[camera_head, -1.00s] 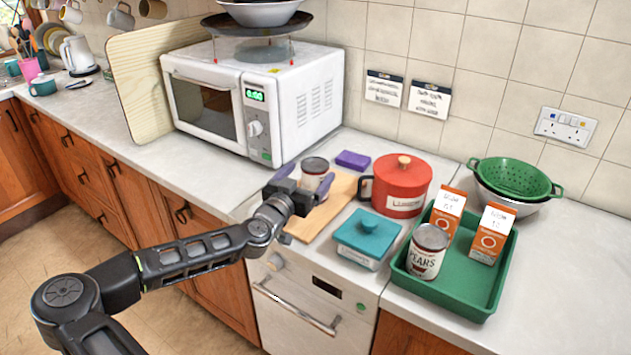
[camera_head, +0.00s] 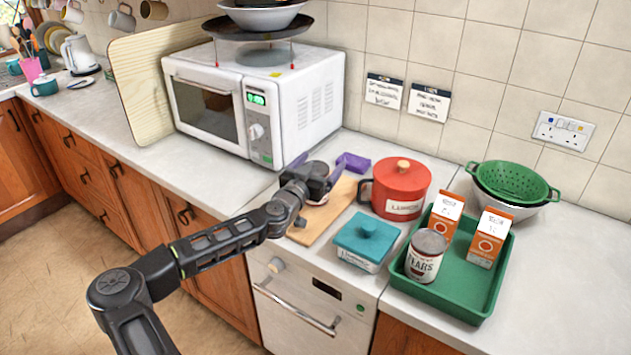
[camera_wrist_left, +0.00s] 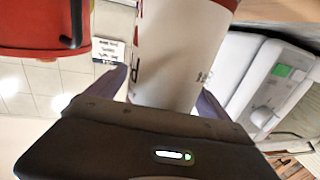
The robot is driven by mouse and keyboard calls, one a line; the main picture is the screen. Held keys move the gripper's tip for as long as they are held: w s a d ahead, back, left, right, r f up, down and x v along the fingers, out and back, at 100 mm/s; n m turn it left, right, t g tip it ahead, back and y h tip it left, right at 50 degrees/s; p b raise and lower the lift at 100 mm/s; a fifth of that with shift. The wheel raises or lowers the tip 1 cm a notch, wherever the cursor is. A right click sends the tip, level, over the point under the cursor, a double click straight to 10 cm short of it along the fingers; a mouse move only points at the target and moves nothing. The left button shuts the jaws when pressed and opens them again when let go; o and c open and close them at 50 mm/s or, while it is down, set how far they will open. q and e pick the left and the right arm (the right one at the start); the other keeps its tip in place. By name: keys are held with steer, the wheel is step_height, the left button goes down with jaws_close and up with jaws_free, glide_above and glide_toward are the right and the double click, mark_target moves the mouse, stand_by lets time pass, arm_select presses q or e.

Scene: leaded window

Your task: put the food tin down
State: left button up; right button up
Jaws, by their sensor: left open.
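The food tin (camera_wrist_left: 172,55), with a white label and some red on it, is on or just above the wooden board (camera_head: 338,208). Its base contact is hidden. My left gripper (camera_head: 320,187) is open, with a finger on each side of the tin. In the head view the gripper hides most of the tin. In the left wrist view the tin stands between the two fingers of the left gripper (camera_wrist_left: 165,95). A second tin, labelled pears (camera_head: 425,257), stands in the green tray (camera_head: 462,300). My right gripper is not in view.
A red pot (camera_head: 402,190) stands right of the board, with a teal lidded box (camera_head: 366,240) in front of it. The microwave (camera_head: 255,105) is behind on the left. A purple block (camera_head: 354,162) lies behind the board. Two orange-and-white cartons (camera_head: 489,238) are in the tray.

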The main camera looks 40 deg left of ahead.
arm_select(q)
steer(key=shift+c, duration=0.2)
stand_by(0.4)
jaws_close()
stand_by(0.8)
